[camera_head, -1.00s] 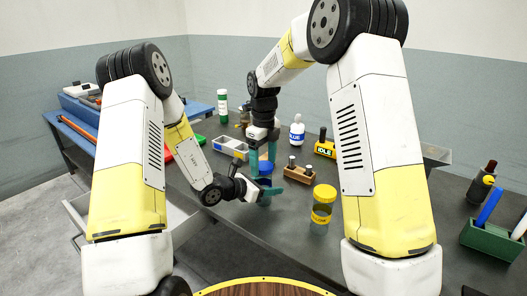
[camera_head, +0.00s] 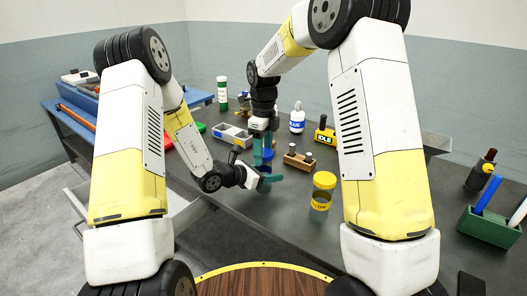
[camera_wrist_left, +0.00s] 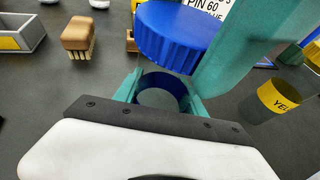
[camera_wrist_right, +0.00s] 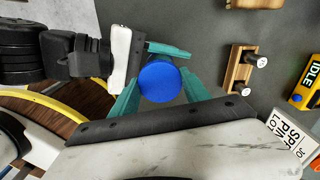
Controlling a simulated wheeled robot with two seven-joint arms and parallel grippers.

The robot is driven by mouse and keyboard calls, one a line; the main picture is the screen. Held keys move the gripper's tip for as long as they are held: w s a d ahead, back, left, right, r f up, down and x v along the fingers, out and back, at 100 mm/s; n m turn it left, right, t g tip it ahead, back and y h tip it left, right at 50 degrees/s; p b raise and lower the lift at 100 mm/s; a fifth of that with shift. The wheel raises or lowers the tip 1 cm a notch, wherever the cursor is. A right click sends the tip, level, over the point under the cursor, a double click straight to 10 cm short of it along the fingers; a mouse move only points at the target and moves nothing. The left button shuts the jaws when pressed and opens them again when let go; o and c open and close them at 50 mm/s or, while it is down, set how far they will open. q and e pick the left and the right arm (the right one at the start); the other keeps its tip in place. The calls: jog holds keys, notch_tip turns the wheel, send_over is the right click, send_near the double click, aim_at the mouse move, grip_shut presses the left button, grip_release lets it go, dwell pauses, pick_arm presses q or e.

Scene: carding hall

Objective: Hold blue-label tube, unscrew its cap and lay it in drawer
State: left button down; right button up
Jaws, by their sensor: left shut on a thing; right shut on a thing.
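The blue-label tube (camera_head: 265,186) stands upright over the bench, mostly hidden by my grippers in the head view. My left gripper (camera_head: 270,179) comes from the left and is shut around its body. The left wrist view shows the blue label band (camera_wrist_left: 165,90) between the fingers. My right gripper (camera_head: 264,147) points straight down and is shut on the blue cap (camera_wrist_right: 160,82), which sits above the label. I cannot tell whether the cap is loose on its thread. A pale open drawer (camera_head: 77,196) juts out at the left, partly behind my left arm.
A yellow-label jar (camera_head: 321,198) stands just right of the tube. Behind are a wooden block with pegs (camera_head: 299,161), a white BLUE bottle (camera_head: 297,118), a yellow IDLE block (camera_head: 325,136) and a grey divided tray (camera_head: 232,136). A green pen box (camera_head: 489,226) is at the right.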

jog(key=n, duration=1.4)
jog(key=shift+d, duration=0.1)
jog(key=n, duration=1.4)
jog(key=shift+r, duration=0.1)
jog(key=n, duration=1.1)
jog(key=shift+n, duration=0.4)
jog(key=n, duration=0.4)
jog(key=shift+n, duration=0.4)
jog(key=n, duration=0.7)
